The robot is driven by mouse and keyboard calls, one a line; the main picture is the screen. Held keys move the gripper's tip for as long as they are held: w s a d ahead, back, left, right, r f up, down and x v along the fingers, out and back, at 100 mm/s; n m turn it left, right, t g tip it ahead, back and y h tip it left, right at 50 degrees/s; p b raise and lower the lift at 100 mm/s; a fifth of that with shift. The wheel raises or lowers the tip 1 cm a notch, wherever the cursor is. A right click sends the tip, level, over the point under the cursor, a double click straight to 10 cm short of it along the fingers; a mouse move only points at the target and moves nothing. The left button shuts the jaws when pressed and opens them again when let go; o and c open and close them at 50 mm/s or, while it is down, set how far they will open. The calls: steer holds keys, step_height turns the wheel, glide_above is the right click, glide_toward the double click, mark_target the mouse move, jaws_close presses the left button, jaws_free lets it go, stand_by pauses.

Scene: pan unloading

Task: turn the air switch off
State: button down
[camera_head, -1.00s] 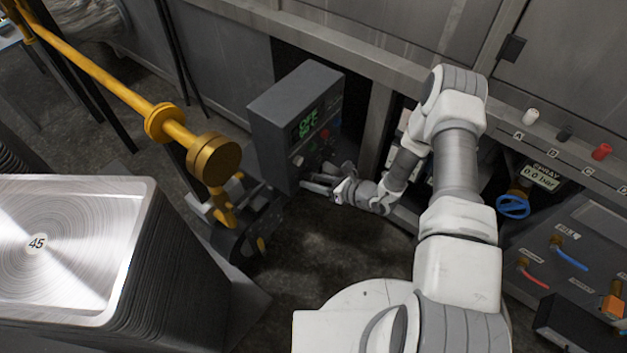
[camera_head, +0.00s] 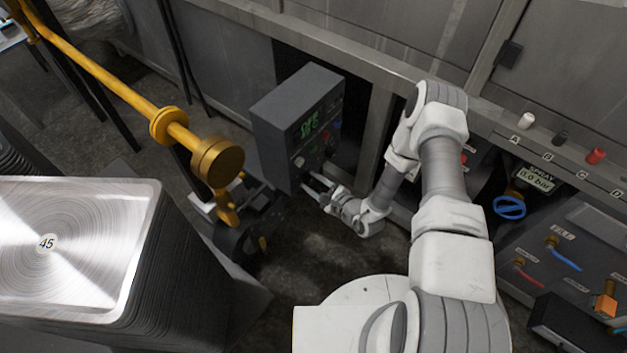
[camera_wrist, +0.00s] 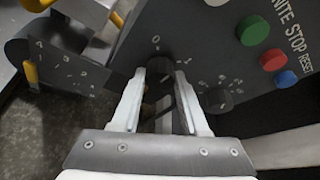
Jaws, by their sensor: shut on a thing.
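In the wrist view a dark round knob (camera_wrist: 159,66), which I take as the air switch, sits between my fingertips below a "0" mark. My gripper (camera_wrist: 161,78) is shut on this knob; the fingers hide part of it and its pointer is hard to read. In the head view my gripper (camera_head: 312,187) is at the lower part of the box face. A second dark knob (camera_wrist: 215,99) with marks around it is just to the right.
Green (camera_wrist: 252,30), red (camera_wrist: 272,59) and blue (camera_wrist: 286,79) buttons are at the upper right of the panel. A yellow pipe with a brass end (camera_head: 216,160) is left of the box. A metal pan stack (camera_head: 120,290) stands at lower left.

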steer(key=n+t, duration=0.2)
steer(key=n, duration=0.1)
steer(key=shift+s+a+f+h, duration=0.1)
steer(key=shift+s+h, duration=0.05)
steer(key=shift+h, duration=0.25)
steer(key=n+t, duration=0.2)
steer(key=n, duration=0.1)
steer(key=shift+f+n+p, duration=0.1)
steer(key=shift+n+p, duration=0.2)
steer(key=shift+n, duration=0.1)
steer(key=shift+c, duration=2.1)
jaws_free()
steer(key=shift+s, duration=0.1)
